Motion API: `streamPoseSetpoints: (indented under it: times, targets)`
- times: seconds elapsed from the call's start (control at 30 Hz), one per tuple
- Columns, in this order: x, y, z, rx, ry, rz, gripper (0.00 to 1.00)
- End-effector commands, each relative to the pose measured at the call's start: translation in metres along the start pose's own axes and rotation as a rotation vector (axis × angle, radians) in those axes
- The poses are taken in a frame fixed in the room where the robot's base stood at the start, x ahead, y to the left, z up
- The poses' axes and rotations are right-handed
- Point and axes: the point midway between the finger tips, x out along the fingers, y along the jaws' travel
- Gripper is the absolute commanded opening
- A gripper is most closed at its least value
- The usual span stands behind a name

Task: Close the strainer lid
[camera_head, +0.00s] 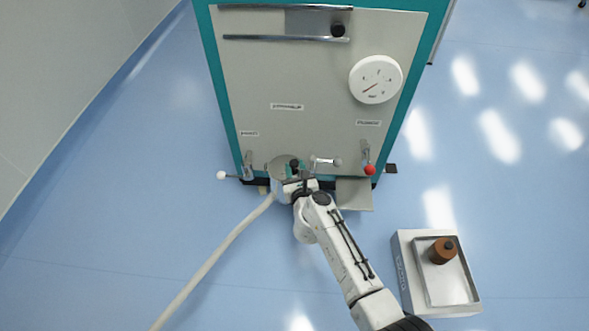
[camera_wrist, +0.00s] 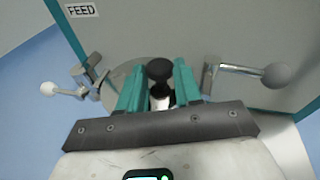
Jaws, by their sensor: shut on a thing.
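The strainer (camera_head: 281,183) is a round metal body low on the front of the machine, with a pale hose at its lower left. Its flat round lid (camera_head: 279,163) shows as a grey metal disc, also partly seen in the wrist view (camera_wrist: 120,72). A black knob (camera_wrist: 159,70) stands on the lid. My gripper (camera_wrist: 158,92) has its teal fingers on both sides of the knob and is shut on it. The fingers and wrist hide much of the lid, and I cannot tell whether it is fully seated.
A white-ball lever (camera_head: 221,175) is left of the strainer. A grey-ball lever (camera_head: 337,162) and red-ball lever (camera_head: 369,170) are to its right. The hose (camera_head: 215,255) runs over the floor. A grey box (camera_head: 405,270) with a brown knobbed piece (camera_head: 441,251) stands lower right.

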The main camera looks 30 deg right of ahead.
Motion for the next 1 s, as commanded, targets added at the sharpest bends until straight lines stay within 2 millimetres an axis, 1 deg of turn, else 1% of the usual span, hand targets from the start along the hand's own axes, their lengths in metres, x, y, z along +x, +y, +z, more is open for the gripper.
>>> streamPoseSetpoints:
  times: [0.03,0.4,0.43,0.5,0.67,0.7,0.9,1.0]
  targets:
    - [-0.0009,-0.0015,-0.0053,-0.006,0.007,-0.002,0.0]
    - [-0.0012,-0.0021,-0.0061,-0.007,0.009,-0.004,0.0]
    - [-0.0013,-0.0022,-0.0062,-0.007,0.009,-0.004,0.35]
    - [-0.0012,-0.0023,-0.006,-0.007,0.009,-0.004,0.41]
    - [-0.0009,-0.0015,-0.0044,-0.005,0.006,-0.003,0.57]
    - [-0.0008,-0.0014,-0.0041,-0.005,0.006,-0.002,0.58]
    - [-0.0009,-0.001,-0.0029,-0.004,0.004,-0.002,0.58]
    - [-0.0051,-0.0008,-0.0028,-0.005,0.005,-0.001,0.58]
